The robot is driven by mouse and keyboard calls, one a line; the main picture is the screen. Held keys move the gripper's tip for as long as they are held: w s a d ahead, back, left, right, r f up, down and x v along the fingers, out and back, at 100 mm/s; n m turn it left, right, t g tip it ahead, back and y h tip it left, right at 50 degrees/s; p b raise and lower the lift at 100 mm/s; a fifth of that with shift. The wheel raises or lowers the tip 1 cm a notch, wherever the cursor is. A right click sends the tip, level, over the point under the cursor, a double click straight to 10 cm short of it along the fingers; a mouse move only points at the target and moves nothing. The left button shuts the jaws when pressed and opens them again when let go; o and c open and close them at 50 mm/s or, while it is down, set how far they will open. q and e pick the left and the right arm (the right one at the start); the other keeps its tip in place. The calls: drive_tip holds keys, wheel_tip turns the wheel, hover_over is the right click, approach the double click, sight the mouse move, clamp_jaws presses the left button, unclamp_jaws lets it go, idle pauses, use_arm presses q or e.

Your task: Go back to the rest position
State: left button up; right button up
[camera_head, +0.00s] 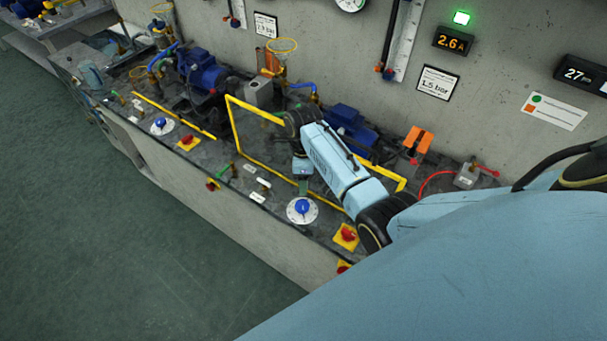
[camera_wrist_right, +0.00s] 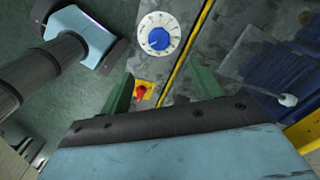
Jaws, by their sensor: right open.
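My right arm reaches over the bench from the right in the head view. Its gripper (camera_head: 304,187) hangs small and partly hidden behind the wrist, just above a blue-knobbed white dial (camera_head: 302,209). In the right wrist view my right gripper (camera_wrist_right: 164,78) has its two green fingers spread apart with nothing held between them. The dial (camera_wrist_right: 158,38) lies beyond the fingertips there. A red knob on a yellow plate (camera_wrist_right: 143,91) shows between the fingers, near the left one. I cannot tell the exact height above the bench. My left gripper is not in view.
The bench (camera_head: 235,205) carries blue pumps (camera_head: 203,72), yellow rails (camera_head: 260,172), red knobs on yellow plates (camera_head: 346,237) and another dial (camera_head: 161,126). A wall with gauges and displays (camera_head: 453,41) stands behind. The green floor (camera_head: 120,250) in front is clear.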

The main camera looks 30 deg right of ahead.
drive_tip(key=shift+s, duration=0.1)
idle(0.3)
drive_tip(key=s+a+r+n+t, duration=0.1)
drive_tip(key=s+a+r+n, duration=0.2)
drive_tip(key=s+n, duration=0.6)
drive_tip(key=s+a+r+n+t, duration=0.1)
drive_tip(key=s+a+r+n, duration=0.15)
drive_tip(key=s+n, duration=0.6)
drive_tip(key=s+a+r+n+t, duration=0.2)
drive_tip(key=s+a+r+n, duration=0.1)
drive_tip(key=s+n, duration=0.65)
wheel_tip(320, 180, down, 33)
drive_tip(key=g+b, duration=0.2)
drive_tip(key=b, duration=0.7)
drive_tip(key=s+d+f+b, duration=0.1)
drive_tip(key=s+f+b, duration=0.3)
drive_tip(key=s+f, duration=0.4)
drive_tip(key=s+d+f+g+b, duration=0.1)
drive_tip(key=s+f+b, duration=0.3)
drive_tip(key=s+f, duration=0.5)
wheel_tip(320, 180, down, 7)
drive_tip(key=shift+d+f+b, duration=0.1)
drive_tip(key=shift+d+b, duration=0.2)
drive_tip(key=shift+d, duration=0.45)
